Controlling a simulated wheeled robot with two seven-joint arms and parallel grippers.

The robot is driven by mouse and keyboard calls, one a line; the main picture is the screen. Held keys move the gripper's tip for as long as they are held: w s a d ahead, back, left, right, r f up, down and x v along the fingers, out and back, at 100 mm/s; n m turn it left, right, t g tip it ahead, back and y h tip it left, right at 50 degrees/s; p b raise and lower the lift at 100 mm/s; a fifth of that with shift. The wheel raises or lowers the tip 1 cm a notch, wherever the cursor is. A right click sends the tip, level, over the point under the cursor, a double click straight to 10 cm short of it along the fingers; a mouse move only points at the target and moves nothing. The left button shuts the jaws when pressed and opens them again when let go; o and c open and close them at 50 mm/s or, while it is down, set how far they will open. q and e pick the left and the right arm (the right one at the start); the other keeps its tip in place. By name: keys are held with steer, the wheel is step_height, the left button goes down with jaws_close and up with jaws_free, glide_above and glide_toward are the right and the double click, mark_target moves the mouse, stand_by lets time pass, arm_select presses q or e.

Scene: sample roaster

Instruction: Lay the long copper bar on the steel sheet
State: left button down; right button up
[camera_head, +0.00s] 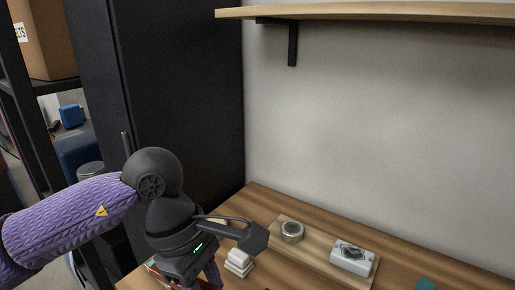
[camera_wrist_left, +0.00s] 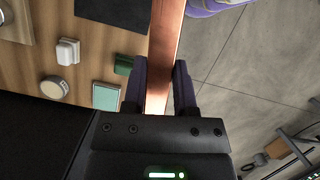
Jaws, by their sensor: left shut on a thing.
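My left gripper (camera_wrist_left: 158,85) is shut on the long copper bar (camera_wrist_left: 165,45), which runs between its two fingers and out of the top of the left wrist view. The bar is seen along the table's edge, with floor on its right side. A flat dark grey piece (camera_wrist_left: 112,12) lies on the table left of the bar; I cannot tell whether it is the steel sheet. In the head view my left gripper (camera_head: 195,282) is low at the table's left side, its fingers partly cut off by the lower edge. My right gripper is not in view.
A wooden board (camera_head: 318,256) on the table bears a round tin (camera_head: 292,231) and a white box (camera_head: 352,257). White blocks (camera_head: 239,262) stand beside my gripper. A pale green square (camera_wrist_left: 106,96) and a dark green block (camera_wrist_left: 123,64) lie near the bar. A shelf (camera_head: 380,12) hangs above.

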arm_select(q)
steer(key=a+f+m+g+y, duration=0.1)
steer(key=a+f+m, duration=0.1)
steer(key=m, duration=0.4)
steer(key=s+a+f+m+g+y, duration=0.1)
steer(key=a+f+m+y, duration=0.1)
steer(key=m, duration=0.5)
steer(key=shift+a+f, duration=0.6)
steer(key=shift+a, duration=0.65)
